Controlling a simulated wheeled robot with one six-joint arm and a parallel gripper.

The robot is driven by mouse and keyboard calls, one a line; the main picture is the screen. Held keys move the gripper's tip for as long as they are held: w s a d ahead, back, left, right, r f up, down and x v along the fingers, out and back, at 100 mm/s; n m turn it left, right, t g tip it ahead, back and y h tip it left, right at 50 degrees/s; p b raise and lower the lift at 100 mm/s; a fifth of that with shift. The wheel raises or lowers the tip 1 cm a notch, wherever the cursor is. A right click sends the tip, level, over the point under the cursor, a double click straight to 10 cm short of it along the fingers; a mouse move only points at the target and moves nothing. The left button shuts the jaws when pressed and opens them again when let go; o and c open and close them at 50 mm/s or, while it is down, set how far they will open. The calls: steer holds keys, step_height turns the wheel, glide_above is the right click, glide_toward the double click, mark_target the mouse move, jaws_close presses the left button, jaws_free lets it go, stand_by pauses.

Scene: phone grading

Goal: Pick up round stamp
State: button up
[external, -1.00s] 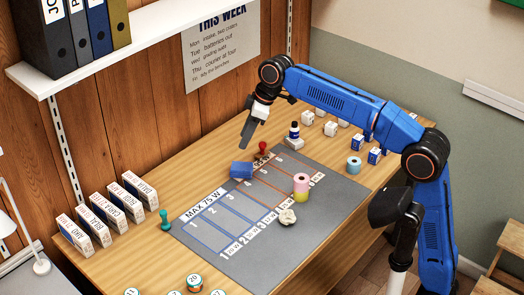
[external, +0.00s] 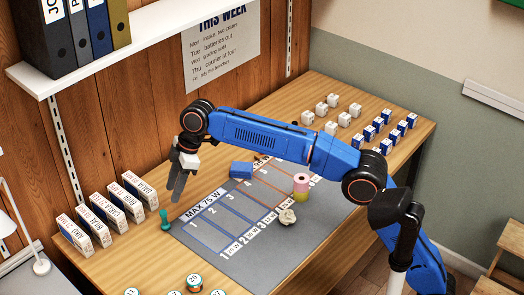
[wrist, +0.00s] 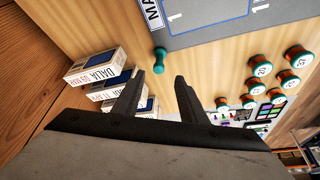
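A teal knob-handled stamp (external: 165,220) stands on the wooden table just left of the grey mat. It also shows in the wrist view (wrist: 159,61), beyond and roughly between my fingertips. I cannot tell its base shape. My gripper (external: 177,198) hangs with its fingers pointing down, above and slightly right of the stamp in the external view. In the wrist view my gripper (wrist: 160,76) is open, with nothing between its fingers. The red stamp seen earlier near the mat's back edge is mostly hidden behind my arm.
Upright labelled boxes (external: 104,217) stand left of the stamp, near the wall. Numbered teal-and-orange round items (wrist: 262,68) stand at the front.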

mark_target(165, 211)
steer(key=x, duration=1.2)
steer(key=shift+a+f, duration=0.1)
steer(key=shift+a, duration=0.1)
jaws_close()
